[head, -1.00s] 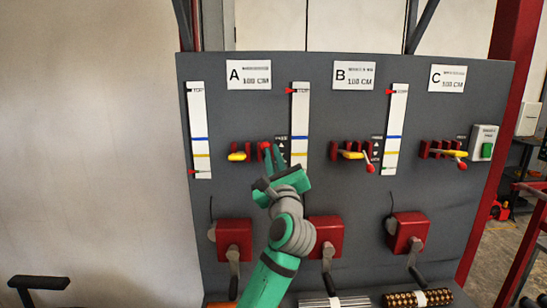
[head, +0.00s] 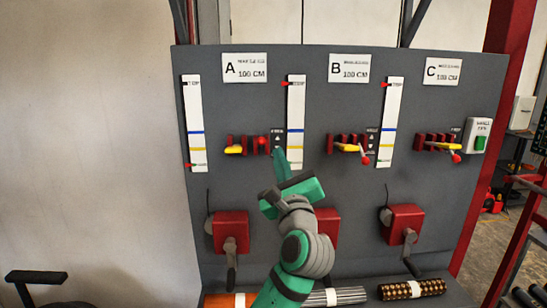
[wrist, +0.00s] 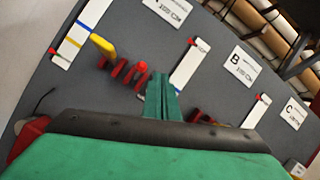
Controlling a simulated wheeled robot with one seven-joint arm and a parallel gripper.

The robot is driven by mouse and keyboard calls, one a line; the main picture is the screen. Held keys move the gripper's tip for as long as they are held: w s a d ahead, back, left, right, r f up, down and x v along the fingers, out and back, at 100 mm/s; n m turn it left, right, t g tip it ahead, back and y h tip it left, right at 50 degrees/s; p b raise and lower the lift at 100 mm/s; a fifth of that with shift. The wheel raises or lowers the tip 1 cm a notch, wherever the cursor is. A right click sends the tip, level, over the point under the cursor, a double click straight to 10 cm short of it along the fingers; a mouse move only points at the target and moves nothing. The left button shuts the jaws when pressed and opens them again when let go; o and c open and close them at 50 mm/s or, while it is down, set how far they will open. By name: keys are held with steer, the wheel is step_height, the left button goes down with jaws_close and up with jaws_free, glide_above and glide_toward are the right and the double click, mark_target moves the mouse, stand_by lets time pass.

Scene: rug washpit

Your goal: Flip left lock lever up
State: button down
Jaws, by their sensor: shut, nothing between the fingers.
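The left lock lever is under sign A, on a red bracket. Its red knob (head: 263,141) sits at the height of the bracket blocks, and its yellow bar end (head: 233,150) sticks out to the left. In the wrist view the red knob (wrist: 141,67) and yellow bar (wrist: 102,46) show just beyond my fingers. My gripper (head: 280,154) is shut and empty, its green fingertips just right of and slightly below the knob. In the wrist view the fingertips (wrist: 157,79) are beside the knob; I cannot tell whether they touch it.
The levers under B (head: 365,160) and C (head: 456,158) have red knobs hanging lower right of their brackets. White gauge strips (head: 295,115) stand between stations. Red crank boxes (head: 231,228) are below. A green button (head: 482,143) is at the panel's right edge.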

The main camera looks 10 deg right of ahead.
steer(key=s, duration=0.1)
steer(key=s+r, duration=0.1)
steer(key=s, duration=0.1)
steer(key=shift+s+d+r, duration=0.2)
steer(key=shift+s+r, duration=0.1)
steer(key=shift+s, duration=0.05)
steer(key=shift+f, duration=0.15)
